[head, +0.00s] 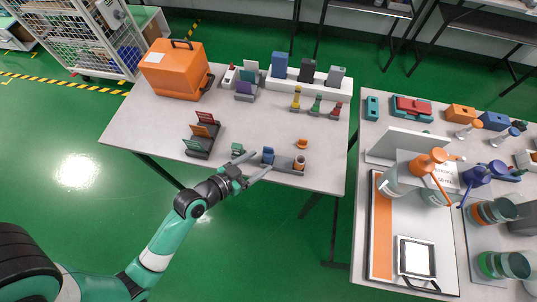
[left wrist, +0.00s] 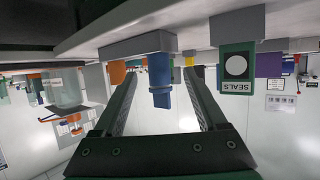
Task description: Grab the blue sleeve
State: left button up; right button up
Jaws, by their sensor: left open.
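The blue sleeve (head: 268,156) stands upright on the left part of a small grey holder (head: 284,164) near the table's front edge. In the left wrist view, which looks upside down, the blue sleeve (left wrist: 159,84) hangs from the grey holder (left wrist: 140,45) and appears between my left fingers. My left gripper (head: 252,172) is open and empty, low at the front edge, just in front of the sleeve. Its two dark fingers (left wrist: 161,76) are apart, with gaps to the sleeve on both sides. My right gripper is not in view.
An orange sleeve (left wrist: 117,72) stands on the holder beside the blue one. A green box marked SEALS (left wrist: 237,68) is close on the other side; it also shows in the head view (head: 237,149). A card rack (head: 203,135) stands further left. An orange ring (head: 302,143) lies behind.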

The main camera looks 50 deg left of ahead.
aim_at(265, 159)
pick_arm(q)
jog(key=shift+w+f, duration=0.1)
jog(key=shift+w, duration=0.1)
jog(key=b+x, duration=0.2)
jog(key=x, duration=0.2)
jog(key=shift+w, duration=0.45)
jog(key=shift+s, duration=0.1)
grip_shut()
